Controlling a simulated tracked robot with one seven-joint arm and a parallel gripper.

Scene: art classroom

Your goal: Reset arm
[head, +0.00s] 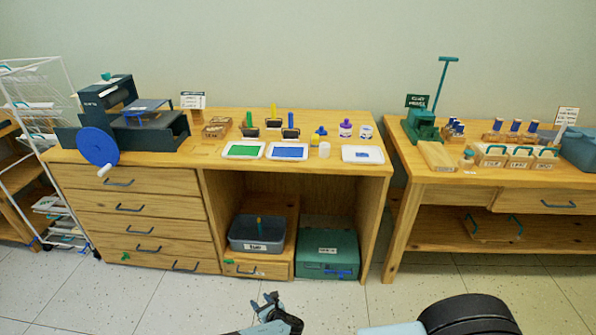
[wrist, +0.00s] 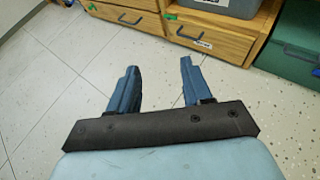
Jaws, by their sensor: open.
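My gripper (head: 268,303) shows at the bottom of the head view, low in front of the wooden workbench and above the tiled floor. In the wrist view my gripper (wrist: 157,82) has its two blue fingers spread apart, with only floor between them. It is open and empty. Part of my arm shows at the lower right of the head view.
The wooden workbench (head: 205,190) has drawers, a grey tub (head: 257,236) and a green box (head: 328,260) below. A printing press (head: 125,112) stands on it. A second bench (head: 420,185) stands right, a wire rack (head: 30,100) left. Floor in front (head: 140,295) is clear.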

